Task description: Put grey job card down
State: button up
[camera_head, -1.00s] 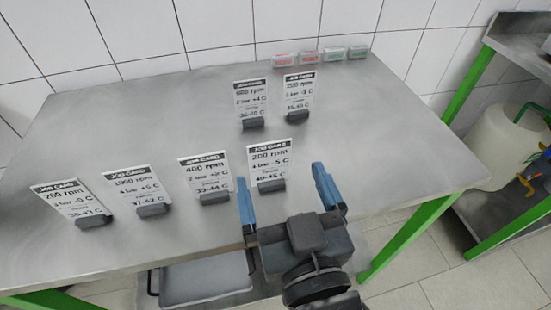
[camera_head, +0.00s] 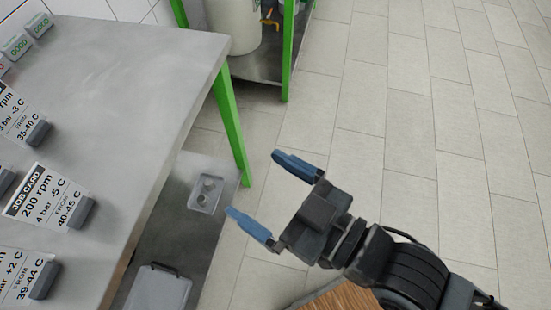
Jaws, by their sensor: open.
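Several job cards in grey holders stand on the steel table at the left. The nearest to my gripper is a white job card (camera_head: 43,196) reading 200 rpm, in a grey base (camera_head: 81,212). Another card (camera_head: 18,278) stands at the lower left edge, and one more (camera_head: 17,115) stands further back; both are cut off by the frame. I cannot tell which card is the grey job card. My gripper (camera_head: 262,190) is open and empty, over the floor to the right of the table, clear of all cards.
The steel table (camera_head: 150,70) has bare top between the cards and its right edge. Small labelled blocks (camera_head: 25,35) sit at its back left. A grey tray (camera_head: 207,193) and a lidded box (camera_head: 158,289) are on the lower shelf. Tiled floor at right is open.

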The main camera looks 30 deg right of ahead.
jog(key=s+d+r+m+h, duration=0.1)
jog(key=s+d+m+h, duration=0.4)
jog(key=s+d, duration=0.9)
jog(key=s+h, duration=0.2)
jog(key=s, duration=0.1)
jog(key=shift+d+h, duration=0.2)
jog(key=shift+h, duration=0.2)
